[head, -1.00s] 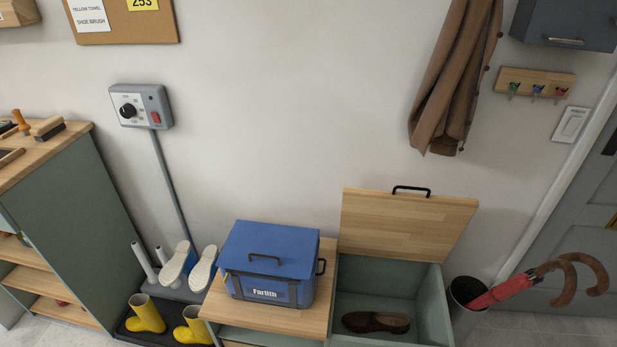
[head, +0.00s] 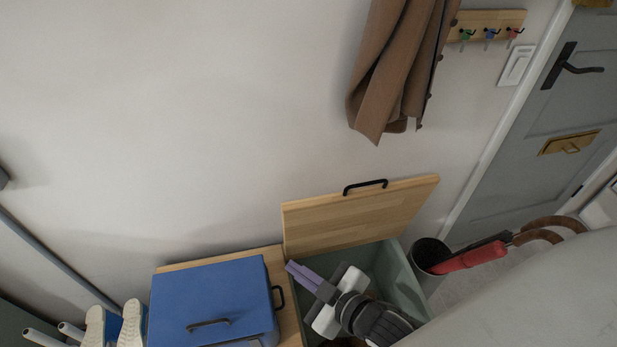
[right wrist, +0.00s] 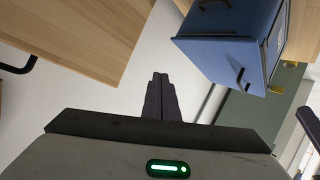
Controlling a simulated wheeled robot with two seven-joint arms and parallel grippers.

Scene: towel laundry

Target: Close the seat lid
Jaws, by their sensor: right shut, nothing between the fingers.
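The seat lid (head: 355,215) is a light wooden panel with a black handle, standing raised against the wall in the head view. It also shows at the upper left of the right wrist view (right wrist: 85,35). Below it is the open seat compartment (head: 405,280), with grey-green walls; my gripper hides much of its inside. A bit of a brown shoe shows at the bottom edge. My right gripper (head: 294,270) is shut and empty, in front of the lid's lower left part and above the compartment. Its fingers (right wrist: 161,92) are together in the right wrist view. My left gripper is out of view.
A blue box (head: 205,300) with handles sits on the wooden bench top just left of the compartment; it also shows in the right wrist view (right wrist: 235,40). A bin (head: 430,255) with a red umbrella stands right of the compartment. A brown coat (head: 395,75) hangs above the lid.

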